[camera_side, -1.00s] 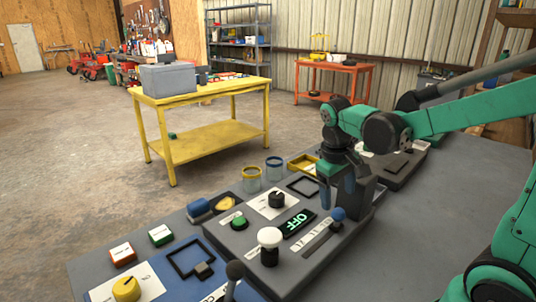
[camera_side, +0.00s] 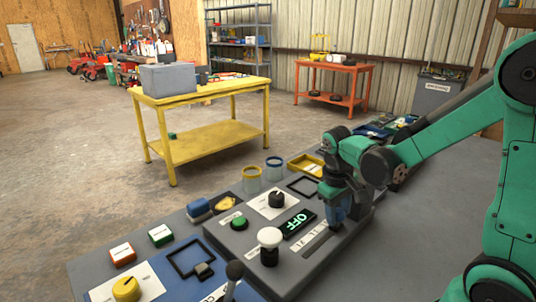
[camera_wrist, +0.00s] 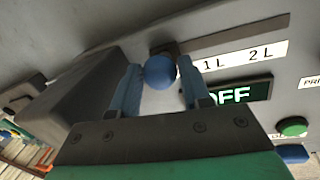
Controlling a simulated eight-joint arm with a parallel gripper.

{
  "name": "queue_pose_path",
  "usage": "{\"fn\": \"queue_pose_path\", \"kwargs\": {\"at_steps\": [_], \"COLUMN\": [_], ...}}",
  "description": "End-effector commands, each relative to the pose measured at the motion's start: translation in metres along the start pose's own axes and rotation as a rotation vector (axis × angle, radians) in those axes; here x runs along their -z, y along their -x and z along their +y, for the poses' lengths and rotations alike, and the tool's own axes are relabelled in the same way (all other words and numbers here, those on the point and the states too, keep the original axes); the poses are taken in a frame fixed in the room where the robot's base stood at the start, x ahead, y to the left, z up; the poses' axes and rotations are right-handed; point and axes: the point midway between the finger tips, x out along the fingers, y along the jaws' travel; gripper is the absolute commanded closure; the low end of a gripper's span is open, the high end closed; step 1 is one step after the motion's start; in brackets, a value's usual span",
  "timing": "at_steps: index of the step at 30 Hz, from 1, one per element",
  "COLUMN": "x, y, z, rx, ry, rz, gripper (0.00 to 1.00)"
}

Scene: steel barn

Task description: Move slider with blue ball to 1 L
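The blue ball knob (camera_wrist: 160,72) of the slider sits at the left end of its slot (camera_wrist: 232,35) in the wrist view. The white label (camera_wrist: 240,56) reading 1L and 2L lies along the slot, to the right of the ball. My gripper (camera_side: 334,214) is low over the upper right end of the slot in the side view and hides the ball there. In the wrist view, its two blue fingers stand on either side of the ball, with narrow gaps showing. The gripper looks open around the ball.
Beside the slot is the OFF display (camera_side: 298,223). A white-topped knob (camera_side: 269,238), a black dial (camera_side: 276,199) and a green button (camera_side: 239,221) stand on the same grey panel. A dark grey block (camera_wrist: 65,100) rises close to the left finger in the wrist view.

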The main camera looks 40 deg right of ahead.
Motion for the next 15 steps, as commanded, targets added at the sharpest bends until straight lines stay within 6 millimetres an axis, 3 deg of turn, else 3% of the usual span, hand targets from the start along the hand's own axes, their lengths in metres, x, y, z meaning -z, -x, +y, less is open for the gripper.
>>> {"fn": "queue_pose_path", "kwargs": {"at_steps": [1, 2, 15], "x": [0.0, 0.0, 0.0001], "y": [0.0001, 0.0001, 0.0002], "z": [0.0001, 0.0001, 0.0002], "rx": [-0.001, -0.001, -0.001], "ry": [0.0, 0.0, 0.0], "rz": [0.0, 0.0, 0.0], "gripper": [0.93, 1.0, 1.0]}}
